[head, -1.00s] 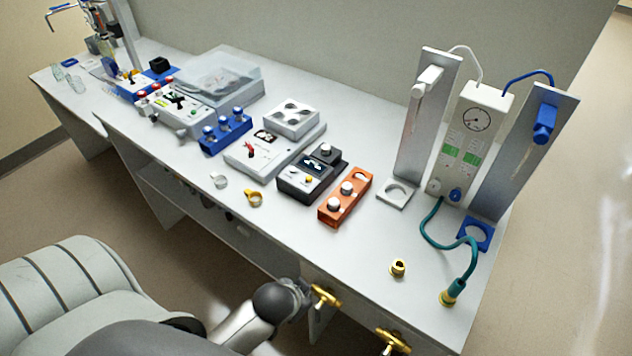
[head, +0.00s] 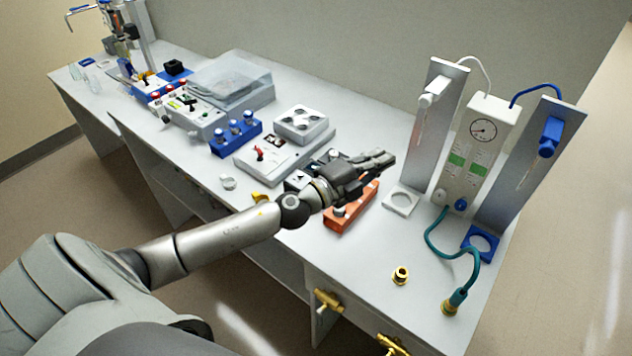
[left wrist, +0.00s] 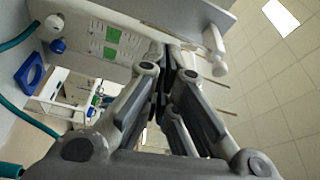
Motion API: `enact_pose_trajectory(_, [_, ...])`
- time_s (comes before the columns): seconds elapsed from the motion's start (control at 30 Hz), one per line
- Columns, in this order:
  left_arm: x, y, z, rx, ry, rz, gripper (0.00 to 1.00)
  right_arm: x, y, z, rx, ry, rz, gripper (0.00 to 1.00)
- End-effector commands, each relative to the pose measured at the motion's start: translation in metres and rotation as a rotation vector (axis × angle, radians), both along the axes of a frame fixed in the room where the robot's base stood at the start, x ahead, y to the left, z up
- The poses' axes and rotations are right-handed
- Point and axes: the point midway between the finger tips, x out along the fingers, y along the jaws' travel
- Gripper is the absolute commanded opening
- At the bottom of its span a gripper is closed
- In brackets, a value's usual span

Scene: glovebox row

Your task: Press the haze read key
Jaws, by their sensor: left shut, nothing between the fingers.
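The dark meter (head: 296,181), with a small display and buttons on its front, stands on the bench. It is now mostly hidden behind my left arm and gripper, and I cannot make out a haze read key. My left gripper (head: 384,158) is shut and empty. It reaches from the left over the meter and the orange block (head: 338,221), its fingers pointing right towards the white gauge panel (head: 470,150). In the left wrist view the closed fingers (left wrist: 172,58) show in front of the white panel (left wrist: 100,42). My right gripper is not in view.
Two upright metal plates flank the gauge panel. A brass fitting (head: 401,275) and teal hose (head: 440,247) lie at the front right.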

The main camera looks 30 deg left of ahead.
Motion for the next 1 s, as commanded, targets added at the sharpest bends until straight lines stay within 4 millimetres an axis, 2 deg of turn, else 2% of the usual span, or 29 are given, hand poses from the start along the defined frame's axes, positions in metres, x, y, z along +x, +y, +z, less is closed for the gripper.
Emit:
enact_pose_trajectory(0.03, [0.006,-0.001,0.005,0.103,-0.027,-0.064,0.00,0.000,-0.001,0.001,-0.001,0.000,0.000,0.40])
enact_pose_trajectory(0.13, [0.011,-0.001,0.002,0.300,-0.041,-0.185,0.00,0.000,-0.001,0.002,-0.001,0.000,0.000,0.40])
enact_pose_trajectory(0.27, [0.017,0.023,-0.014,0.571,0.000,-0.304,0.00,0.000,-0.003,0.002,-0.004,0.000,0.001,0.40])
enact_pose_trajectory(0.4, [0.022,0.078,-0.034,0.855,0.115,-0.370,0.00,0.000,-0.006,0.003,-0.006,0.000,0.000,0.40])
enact_pose_trajectory(0.5, [0.022,0.118,-0.042,0.992,0.202,-0.381,0.00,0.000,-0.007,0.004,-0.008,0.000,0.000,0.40])
enact_pose_trajectory(0.6, [0.021,0.149,-0.046,1.082,0.272,-0.377,0.00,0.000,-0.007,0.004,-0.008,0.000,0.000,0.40])
enact_pose_trajectory(0.7, [0.019,0.169,-0.047,1.134,0.318,-0.370,0.00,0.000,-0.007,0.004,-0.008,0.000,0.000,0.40])
enact_pose_trajectory(0.83, [0.018,0.182,-0.048,1.166,0.348,-0.366,0.00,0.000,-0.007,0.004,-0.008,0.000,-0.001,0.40])
enact_pose_trajectory(1.0, [0.018,0.184,-0.048,1.171,0.352,-0.366,0.00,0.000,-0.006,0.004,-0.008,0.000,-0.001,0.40])
